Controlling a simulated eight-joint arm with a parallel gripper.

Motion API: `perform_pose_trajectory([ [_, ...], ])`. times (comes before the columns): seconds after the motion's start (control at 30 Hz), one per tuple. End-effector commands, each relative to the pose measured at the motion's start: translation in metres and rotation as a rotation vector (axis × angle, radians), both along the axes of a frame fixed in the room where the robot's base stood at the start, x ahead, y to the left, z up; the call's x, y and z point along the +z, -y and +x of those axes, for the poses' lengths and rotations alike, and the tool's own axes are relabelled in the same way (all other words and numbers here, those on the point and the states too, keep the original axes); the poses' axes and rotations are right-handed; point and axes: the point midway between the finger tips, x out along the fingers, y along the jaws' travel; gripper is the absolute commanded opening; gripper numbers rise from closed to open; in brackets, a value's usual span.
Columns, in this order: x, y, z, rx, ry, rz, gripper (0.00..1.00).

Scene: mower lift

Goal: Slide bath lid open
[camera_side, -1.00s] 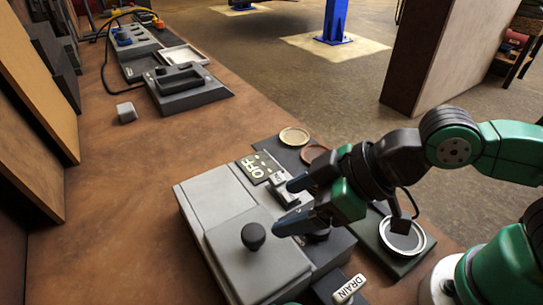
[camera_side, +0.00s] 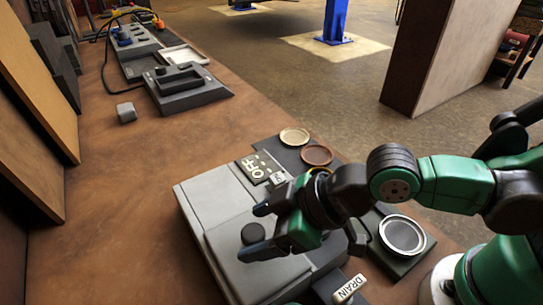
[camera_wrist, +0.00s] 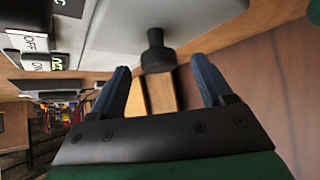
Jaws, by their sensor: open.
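The bath is a grey box on the bench, and its flat lid (camera_side: 222,240) carries a dark round knob (camera_side: 252,233). In the wrist view the knob (camera_wrist: 157,55) stands on the pale lid (camera_wrist: 195,18), between and beyond my fingertips. My gripper (camera_side: 262,230) is open over the lid, its two fingers on either side of the knob in the side view. The wrist view also shows my gripper (camera_wrist: 162,75) open with nothing between its fingers. Whether a finger touches the knob cannot be told.
An OFF switch panel (camera_side: 261,168) sits at the bath's back edge, and a DRAIN label (camera_side: 349,288) is at its front right. Small round dishes (camera_side: 294,137) and a ringed cup (camera_side: 402,235) stand to the right.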

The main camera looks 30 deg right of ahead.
Motion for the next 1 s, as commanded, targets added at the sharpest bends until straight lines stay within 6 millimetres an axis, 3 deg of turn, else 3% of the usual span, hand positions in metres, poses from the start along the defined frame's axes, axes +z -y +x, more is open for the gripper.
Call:
perform_pose_trajectory([
  [0.5,-0.0052,-0.0029,0.0028,0.000,0.000,0.000,0.73],
  [0.77,-0.0051,-0.0029,0.0027,0.000,0.000,0.000,0.00],
  [1.0,-0.0051,-0.0029,0.0027,0.000,0.000,0.000,0.00],
])
